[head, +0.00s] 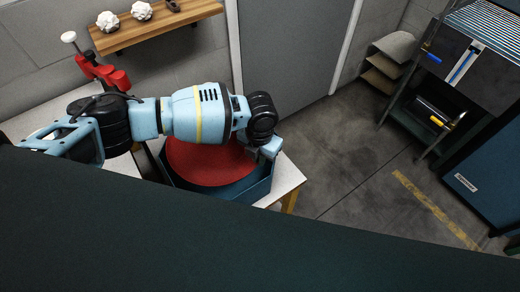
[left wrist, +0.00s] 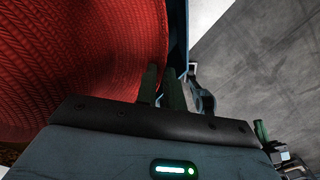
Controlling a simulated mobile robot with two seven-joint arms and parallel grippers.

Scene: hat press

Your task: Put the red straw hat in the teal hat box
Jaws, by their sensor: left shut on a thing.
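The red straw hat (head: 208,163) lies inside the open teal hat box (head: 232,194), brim within the walls as far as I can see. My forearm covers its far part in the head view. In the left wrist view the woven hat (left wrist: 85,60) fills the upper left, with the box wall (left wrist: 179,35) just to its right. My left gripper (head: 268,150) is at the right side of the box. In the left wrist view its fingers (left wrist: 162,84) are close together at the hat's brim edge, shut on it beside the box wall. My right gripper is not in view.
The box stands on a white table (head: 287,178) near its right corner. A red device (head: 103,72) stands behind at left. A wooden shelf (head: 155,25) with white ornaments hangs on the wall. Open floor (head: 345,160) lies to the right, with a dark rack (head: 465,75) beyond.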

